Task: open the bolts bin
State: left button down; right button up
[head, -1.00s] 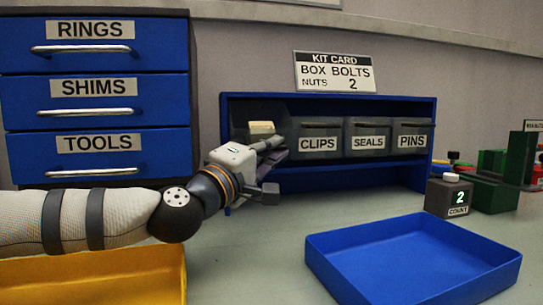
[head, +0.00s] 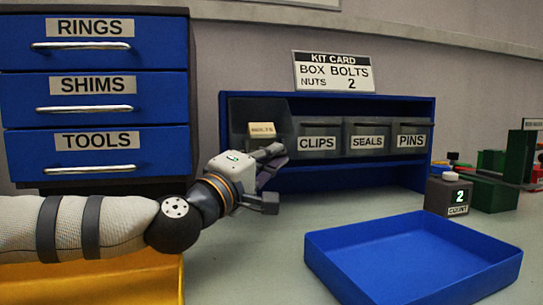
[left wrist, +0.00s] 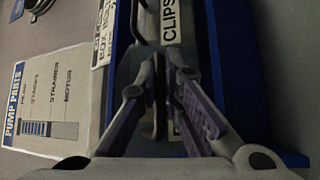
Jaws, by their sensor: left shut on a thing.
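The bolts bin (head: 240,112) is the leftmost dark bin in the blue rack, left of the clips bin (head: 318,126). Its cream label (head: 262,130) reads BOLTS and stands out in front of the dark panel behind it. My left gripper (head: 274,158) is at the lower front of this bin, shut on a part of it that its fingers mostly hide. In the left wrist view my left gripper (left wrist: 163,88) has its fingers close together, with the CLIPS label beside them. How far the bin is open I cannot tell. My right gripper is not in view.
The seals bin (head: 368,139) and pins bin (head: 411,138) sit farther right in the blue rack (head: 340,182). A blue tray (head: 345,272), a yellow tray (head: 150,285) and a counter box (head: 447,195) showing 2 stand on the bench. Blue drawers (head: 100,98) are at left.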

pick_arm(q)
jog(key=c, duration=1.7)
grip_release()
jog(key=v, duration=0.7)
jog(key=shift+s+a+f, duration=0.1)
jog(key=shift+s, duration=0.1)
